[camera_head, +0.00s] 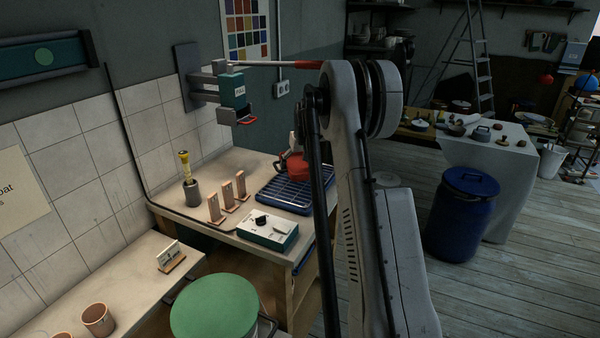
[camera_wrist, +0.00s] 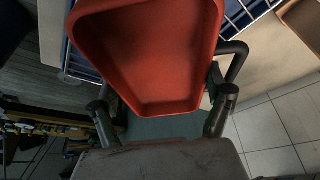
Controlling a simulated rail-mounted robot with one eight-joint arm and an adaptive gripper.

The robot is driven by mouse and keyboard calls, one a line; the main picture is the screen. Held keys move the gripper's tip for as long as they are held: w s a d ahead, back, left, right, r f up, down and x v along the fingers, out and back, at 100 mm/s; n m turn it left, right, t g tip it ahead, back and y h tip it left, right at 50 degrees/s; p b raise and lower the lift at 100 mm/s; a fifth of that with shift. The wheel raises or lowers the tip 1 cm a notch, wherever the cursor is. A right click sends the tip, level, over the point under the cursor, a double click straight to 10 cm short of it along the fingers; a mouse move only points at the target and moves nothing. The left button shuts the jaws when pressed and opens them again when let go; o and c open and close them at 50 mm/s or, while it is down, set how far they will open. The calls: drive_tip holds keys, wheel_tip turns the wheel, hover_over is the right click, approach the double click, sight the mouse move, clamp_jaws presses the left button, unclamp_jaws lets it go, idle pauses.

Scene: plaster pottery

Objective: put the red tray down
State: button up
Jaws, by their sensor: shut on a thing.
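The red tray (camera_wrist: 150,52) fills the upper middle of the wrist view, with its hollow inside facing the camera. My gripper (camera_wrist: 168,92) has a dark finger on either side of the tray and is shut on it. In the head view a small part of the red tray (camera_head: 291,164) shows to the left of my arm, over the back of the blue rack (camera_head: 283,194). My arm hides the rest of it and most of my gripper. I cannot tell whether the tray touches the rack. The rack's bars also show behind the tray in the wrist view (camera_wrist: 238,13).
On the same bench stand a white-topped box (camera_head: 267,229), several wooden stands (camera_head: 228,197) and a yellow-handled tool in a holder (camera_head: 188,180). A wall-mounted device (camera_head: 233,92) hangs above the bench. A green round seat (camera_head: 213,307) is in front; a blue barrel (camera_head: 463,215) is at right.

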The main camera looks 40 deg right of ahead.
sight(301, 168)
drive_tip(key=shift+s+d+f, duration=0.1)
drive_tip(key=shift+d+f, duration=0.25)
drive_tip(key=shift+d, duration=0.1)
drive_tip(key=shift+f, duration=1.95)
drive_tip(key=shift+f, duration=0.1)
drive_tip(key=o, duration=1.2)
